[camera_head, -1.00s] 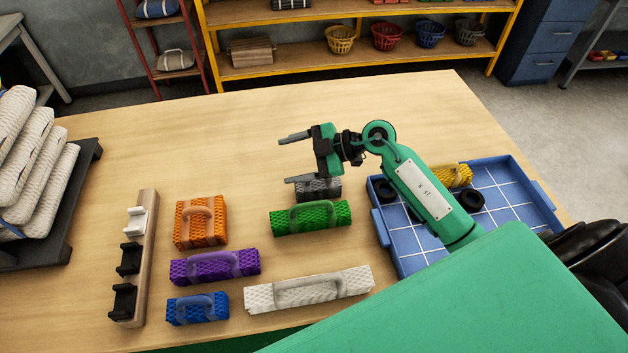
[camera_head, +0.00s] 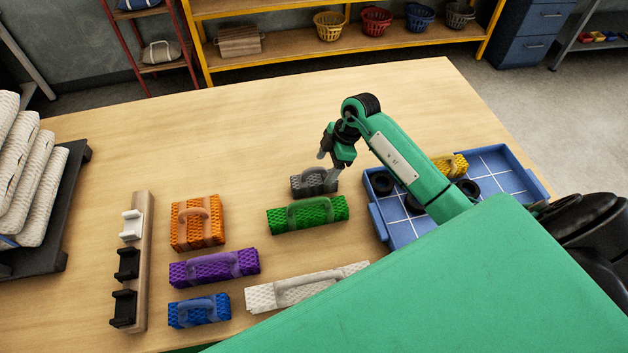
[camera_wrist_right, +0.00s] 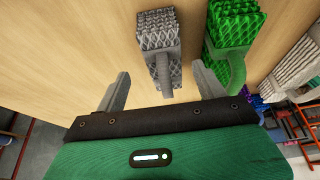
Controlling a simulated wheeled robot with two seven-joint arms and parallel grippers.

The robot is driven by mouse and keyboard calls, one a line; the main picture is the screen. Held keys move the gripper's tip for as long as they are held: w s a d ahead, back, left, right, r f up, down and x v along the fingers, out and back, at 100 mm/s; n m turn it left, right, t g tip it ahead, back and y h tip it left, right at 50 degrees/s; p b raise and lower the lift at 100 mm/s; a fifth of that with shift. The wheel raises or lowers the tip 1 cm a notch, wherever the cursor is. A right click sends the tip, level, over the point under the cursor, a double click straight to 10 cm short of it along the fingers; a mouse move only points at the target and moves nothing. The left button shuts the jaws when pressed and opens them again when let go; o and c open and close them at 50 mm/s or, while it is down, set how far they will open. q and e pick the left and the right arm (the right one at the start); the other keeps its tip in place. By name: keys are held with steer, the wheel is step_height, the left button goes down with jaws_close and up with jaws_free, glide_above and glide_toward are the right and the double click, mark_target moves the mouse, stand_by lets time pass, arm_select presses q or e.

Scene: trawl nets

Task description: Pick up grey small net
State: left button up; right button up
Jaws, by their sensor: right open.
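The small grey net (camera_head: 314,182) lies on the wooden table, just behind the green net (camera_head: 308,214). My right gripper (camera_head: 328,164) is open directly above the grey net, its fingers pointing down. In the right wrist view, the grey net (camera_wrist_right: 162,52) with its handle lies ahead of and between the two open fingers (camera_wrist_right: 160,92), apart from both. The green net (camera_wrist_right: 232,45) is close beside it, near the right finger. My left gripper is in neither view.
Orange (camera_head: 197,222), purple (camera_head: 214,267), blue (camera_head: 199,311) and white (camera_head: 305,287) nets lie nearer. A blue tray (camera_head: 515,178) with a yellow net (camera_head: 450,165) and black rings stands right. A wooden rack (camera_head: 138,262) stands left. The table behind the grey net is clear.

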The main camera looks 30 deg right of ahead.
mark_target(322, 176)
steer(key=p+x, duration=0.1)
steer(key=x, duration=0.1)
steer(key=p+x, duration=0.1)
steer(key=x, duration=0.2)
steer(key=shift+s+f, duration=0.2)
steer(key=shift+f, duration=0.1)
steer(key=shift+a+f, duration=0.1)
steer(key=shift+f, duration=0.2)
steer(key=c, duration=1.1)
